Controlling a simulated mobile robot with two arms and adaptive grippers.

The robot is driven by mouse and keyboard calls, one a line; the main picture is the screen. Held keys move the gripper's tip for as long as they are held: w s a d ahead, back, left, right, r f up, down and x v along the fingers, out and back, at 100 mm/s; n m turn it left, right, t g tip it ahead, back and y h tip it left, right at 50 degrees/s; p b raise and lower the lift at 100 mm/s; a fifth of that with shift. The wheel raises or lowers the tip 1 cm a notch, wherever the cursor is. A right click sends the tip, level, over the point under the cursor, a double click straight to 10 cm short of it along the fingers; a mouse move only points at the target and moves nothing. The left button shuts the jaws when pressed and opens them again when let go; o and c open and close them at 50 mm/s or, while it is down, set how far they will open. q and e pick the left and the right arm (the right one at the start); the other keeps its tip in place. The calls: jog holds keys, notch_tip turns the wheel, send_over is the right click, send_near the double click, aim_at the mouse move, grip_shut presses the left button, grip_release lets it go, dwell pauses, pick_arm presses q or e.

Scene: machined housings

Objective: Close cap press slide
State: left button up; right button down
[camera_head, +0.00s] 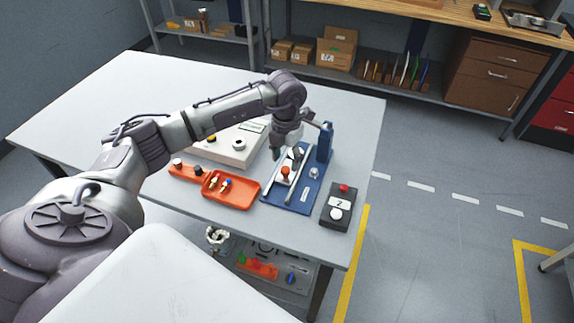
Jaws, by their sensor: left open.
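The cap press has a blue base plate (305,196) with two pale rails and a blue upright post (325,146) at its back right. A slide with an orange-red knob (286,172) sits between the rails, around the middle of the plate. My left gripper (286,153) points down over the back of the press, just behind the knob and left of the post. It is open, and I see nothing held in it. It partly hides the back of the slide, and I cannot tell whether it touches the slide. My right gripper is out of view.
A black control box (338,209) with a red and a white button stands right of the press. An orange tray (231,189) with small parts lies left, near a pale box (228,152) and an orange holder (187,173). The white table (110,95) is clear at the back left.

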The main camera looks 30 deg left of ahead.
aim_at(286, 168)
pick_arm(q)
jog(key=shift+f+p, duration=0.35)
jog(key=shift+f, duration=2)
grip_shut()
